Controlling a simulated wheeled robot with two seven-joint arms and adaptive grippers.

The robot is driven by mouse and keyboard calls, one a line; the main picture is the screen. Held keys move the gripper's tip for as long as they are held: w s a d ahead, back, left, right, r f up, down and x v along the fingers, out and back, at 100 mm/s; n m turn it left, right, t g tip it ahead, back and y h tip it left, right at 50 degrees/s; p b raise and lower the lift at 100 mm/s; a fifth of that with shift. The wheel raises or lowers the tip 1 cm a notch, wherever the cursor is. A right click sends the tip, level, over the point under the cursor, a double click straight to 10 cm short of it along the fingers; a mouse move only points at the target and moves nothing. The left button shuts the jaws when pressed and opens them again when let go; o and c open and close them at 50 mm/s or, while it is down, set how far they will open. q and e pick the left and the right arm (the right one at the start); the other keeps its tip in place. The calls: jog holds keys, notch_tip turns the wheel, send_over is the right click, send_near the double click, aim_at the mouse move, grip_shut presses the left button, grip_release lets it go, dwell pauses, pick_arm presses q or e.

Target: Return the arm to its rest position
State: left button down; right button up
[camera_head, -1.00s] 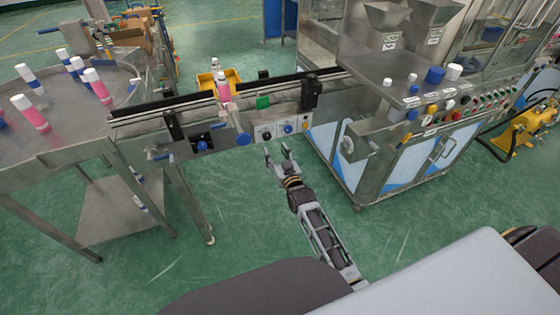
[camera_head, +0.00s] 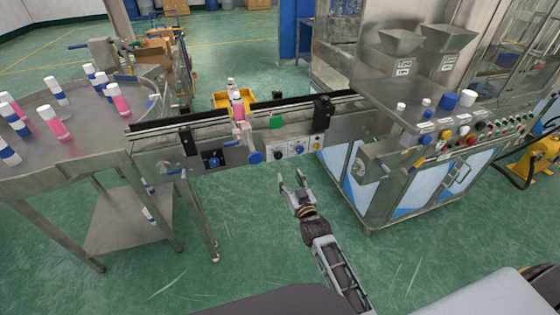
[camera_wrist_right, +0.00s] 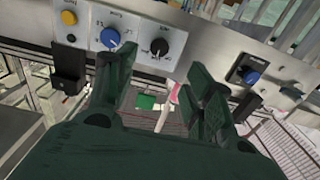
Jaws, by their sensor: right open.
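My right gripper (camera_head: 291,182) is open and empty in the head view. It hangs over the green floor in front of the conveyor (camera_head: 200,143), apart from it. In the right wrist view the two dark fingers (camera_wrist_right: 160,90) stand apart with nothing between them. Beyond them is the conveyor's control panel, with a blue knob (camera_wrist_right: 110,38) and black knobs. My left gripper is not in view.
A pink and white can (camera_head: 238,106) stands on the conveyor, with a yellow bin (camera_head: 220,100) behind. A round steel table (camera_head: 95,135) at left holds several cans. The crimping machine (camera_head: 400,185) stands at right. Floor (camera_head: 250,240) near my arm is clear.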

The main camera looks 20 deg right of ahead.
jog(key=shift+f, duration=0.1)
